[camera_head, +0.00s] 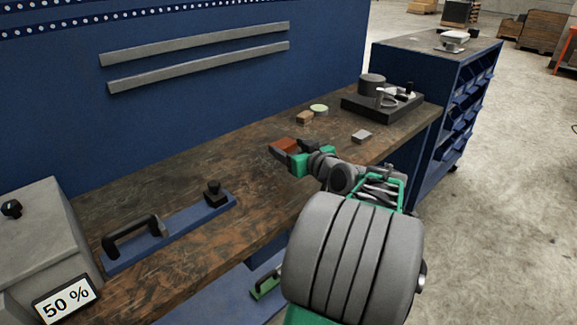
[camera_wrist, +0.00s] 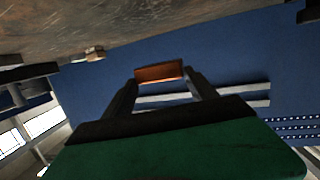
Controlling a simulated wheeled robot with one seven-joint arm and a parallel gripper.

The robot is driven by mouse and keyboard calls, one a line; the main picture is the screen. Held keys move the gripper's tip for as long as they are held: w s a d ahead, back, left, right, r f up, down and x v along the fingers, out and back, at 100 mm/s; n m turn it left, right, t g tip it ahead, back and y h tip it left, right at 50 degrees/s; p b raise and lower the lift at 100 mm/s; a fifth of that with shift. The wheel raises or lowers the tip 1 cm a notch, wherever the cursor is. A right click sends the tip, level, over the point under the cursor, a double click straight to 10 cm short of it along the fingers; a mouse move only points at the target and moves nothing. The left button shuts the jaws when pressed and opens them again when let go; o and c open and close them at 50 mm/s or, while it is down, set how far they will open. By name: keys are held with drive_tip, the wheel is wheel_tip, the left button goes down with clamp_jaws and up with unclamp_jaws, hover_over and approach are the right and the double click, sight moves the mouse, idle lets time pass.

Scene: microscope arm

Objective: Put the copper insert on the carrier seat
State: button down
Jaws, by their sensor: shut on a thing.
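The copper insert (camera_head: 285,144) is a reddish-brown block held above the bench. In the wrist view it also shows as an orange-brown bar (camera_wrist: 160,73) between the two dark fingertips. My gripper (camera_head: 289,151) is shut on it, and the fingers (camera_wrist: 162,76) touch its two ends. I cannot pick out the carrier seat for certain. A black base (camera_head: 360,107) with a dark cylinder (camera_head: 371,84) and a metal clamp-like part (camera_head: 387,97) stands at the far right end of the bench, apart from my gripper.
On the wooden bench (camera_head: 200,180) lie a small brown block (camera_head: 304,117), a pale green round piece (camera_head: 319,108) and a grey block (camera_head: 361,136). A blue fixture with a black handle (camera_head: 130,233) and a grey box (camera_head: 35,235) stand at the left. A blue wall rises behind.

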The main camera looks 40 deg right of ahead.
drive_tip(key=w+d+f, duration=0.2)
drive_tip(key=f, duration=0.1)
drive_tip(key=w+d+f, duration=0.1)
drive_tip(key=f, duration=0.1)
drive_tip(key=shift+w+d+f, duration=0.2)
drive_tip(key=shift+w, duration=0.1)
drive_tip(key=shift+w+d+f, duration=0.1)
drive_tip(key=shift+f, duration=0.8)
drive_tip(key=shift+w+d+f, duration=0.1)
drive_tip(key=shift+f, duration=0.75)
drive_tip(key=shift+b, duration=0.3)
drive_tip(key=shift+f, duration=0.2)
drive_tip(key=c, duration=0.7)
unclamp_jaws()
drive_tip(key=shift+f, duration=0.1)
drive_tip(key=o, duration=0.4)
drive_tip(key=shift+o, duration=0.2)
